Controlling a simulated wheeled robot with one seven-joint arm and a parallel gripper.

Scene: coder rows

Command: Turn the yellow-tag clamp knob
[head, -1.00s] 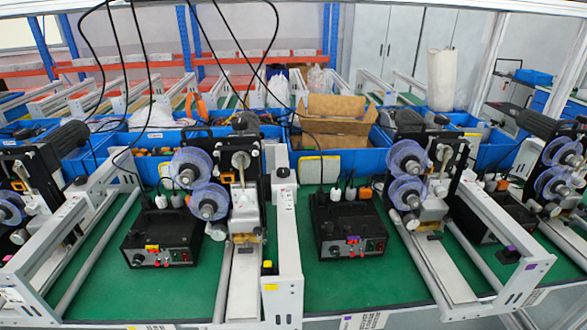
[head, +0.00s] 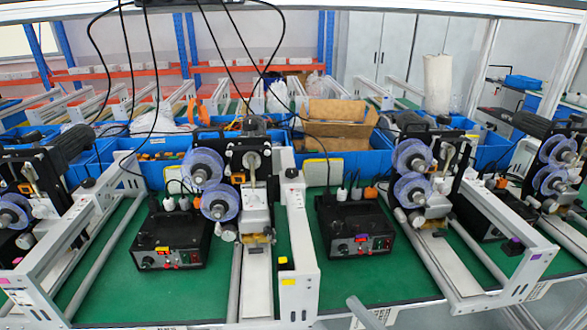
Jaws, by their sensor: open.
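A small black knob with a yellow top (head: 287,264) sits at the front end of the middle grey machine frame. A yellow tag (head: 288,282) is on the frame face just below it. The machine to its left has a clear blue-tinted reel (head: 219,201) and a black control box (head: 172,240) that also bears a yellow label (head: 162,249). The knob's turn angle is too small to tell. My gripper cannot be made out in this view.
Blue bins (head: 340,165) line the back. Cables hang from above. Green bench top (head: 345,280) is bare in front of the right box.

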